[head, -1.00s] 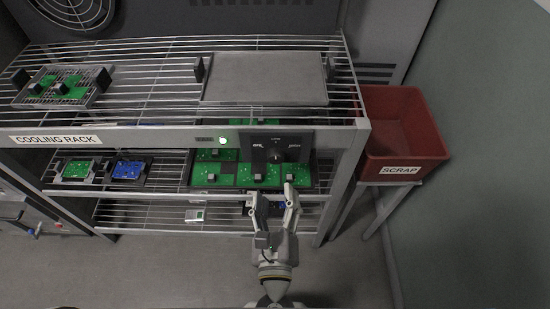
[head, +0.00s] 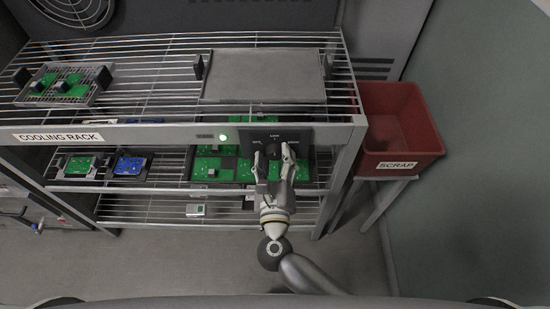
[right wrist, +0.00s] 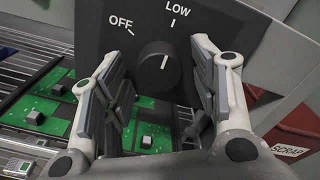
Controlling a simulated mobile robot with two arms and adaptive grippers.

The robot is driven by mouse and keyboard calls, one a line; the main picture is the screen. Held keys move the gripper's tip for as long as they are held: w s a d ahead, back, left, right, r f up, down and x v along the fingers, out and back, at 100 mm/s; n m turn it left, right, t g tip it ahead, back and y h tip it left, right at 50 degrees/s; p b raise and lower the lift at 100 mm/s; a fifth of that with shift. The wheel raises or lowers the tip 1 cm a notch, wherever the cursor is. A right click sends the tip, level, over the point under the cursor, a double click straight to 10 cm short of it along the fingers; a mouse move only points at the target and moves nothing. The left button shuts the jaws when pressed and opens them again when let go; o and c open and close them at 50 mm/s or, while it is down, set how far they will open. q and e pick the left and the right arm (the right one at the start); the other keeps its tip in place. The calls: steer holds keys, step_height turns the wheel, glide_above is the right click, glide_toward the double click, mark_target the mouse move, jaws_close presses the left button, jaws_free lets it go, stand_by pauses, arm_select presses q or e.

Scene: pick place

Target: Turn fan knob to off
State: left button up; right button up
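The fan knob (right wrist: 158,66) is a round black dial on a dark control panel (right wrist: 110,15). Its white pointer line points up toward LOW, with OFF printed to the upper left. In the head view the panel (head: 250,133) is on the rack's front rail and the knob (head: 273,147) shows between my fingers. My right gripper (head: 273,155) is open in front of the panel. In the right wrist view its fingers (right wrist: 156,72) stand on either side of the knob, with visible gaps to it. My left gripper is not in view.
The cooling rack (head: 180,131) holds trays of green and blue boards on its shelves. A red scrap bin (head: 398,125) stands on the right. The floor in front is clear.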

steer(key=c, duration=0.9)
steer(key=shift+o, duration=0.2)
steer(key=shift+r+n+p, duration=0.1)
steer(key=shift+n+p, duration=0.7)
steer(key=shift+n, duration=0.2)
steer(key=n+p, duration=0.2)
steer(key=n, duration=0.1)
steer(key=n+p, duration=0.2)
steer(key=n, duration=0.2)
steer(key=shift+n+p, duration=0.7)
steer(key=shift+n, duration=0.7)
